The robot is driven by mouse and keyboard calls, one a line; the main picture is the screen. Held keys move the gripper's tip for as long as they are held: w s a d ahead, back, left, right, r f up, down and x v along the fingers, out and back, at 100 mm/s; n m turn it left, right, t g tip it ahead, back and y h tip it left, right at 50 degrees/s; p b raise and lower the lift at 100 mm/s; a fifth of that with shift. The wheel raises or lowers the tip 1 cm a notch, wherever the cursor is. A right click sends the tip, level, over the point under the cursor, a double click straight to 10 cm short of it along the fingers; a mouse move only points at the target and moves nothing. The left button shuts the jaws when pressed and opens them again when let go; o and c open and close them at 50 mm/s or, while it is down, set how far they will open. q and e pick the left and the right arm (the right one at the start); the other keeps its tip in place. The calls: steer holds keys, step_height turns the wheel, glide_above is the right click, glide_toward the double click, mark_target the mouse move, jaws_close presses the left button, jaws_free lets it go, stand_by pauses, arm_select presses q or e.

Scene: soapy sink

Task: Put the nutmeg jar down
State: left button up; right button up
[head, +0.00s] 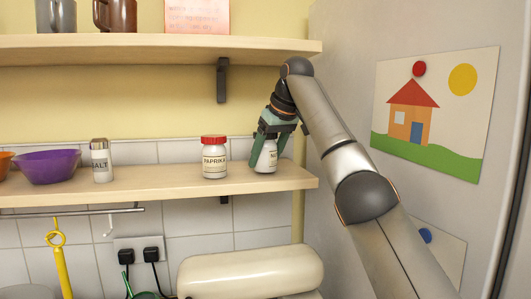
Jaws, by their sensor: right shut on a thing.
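The nutmeg jar (266,158) is a small white jar at the right end of the lower shelf (240,183). Its label is too small to read in full, and its upper part is hidden by my gripper. My right gripper (270,147) is shut on it from above, with a finger on each side. The jar tilts slightly and its bottom is at the shelf top; I cannot tell whether it touches. My left gripper is out of view.
A red-lidded paprika jar (214,158) stands just left of the nutmeg jar. A salt shaker (101,160) and a purple bowl (48,166) are further left. The upper shelf (150,48) is overhead. The fridge side (345,60) is close on the right.

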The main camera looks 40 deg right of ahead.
mark_target(272, 139)
steer(key=shift+a+f, duration=0.1)
steer(key=shift+f, duration=0.05)
steer(key=shift+f, duration=0.25)
steer(key=o, duration=1.5)
steer(key=shift+r, duration=0.1)
steer(key=shift+c, duration=0.2)
steer(key=shift+r, duration=0.25)
steer(key=v, duration=0.7)
steer(key=shift+s+r, duration=0.1)
steer(key=shift+s, duration=0.05)
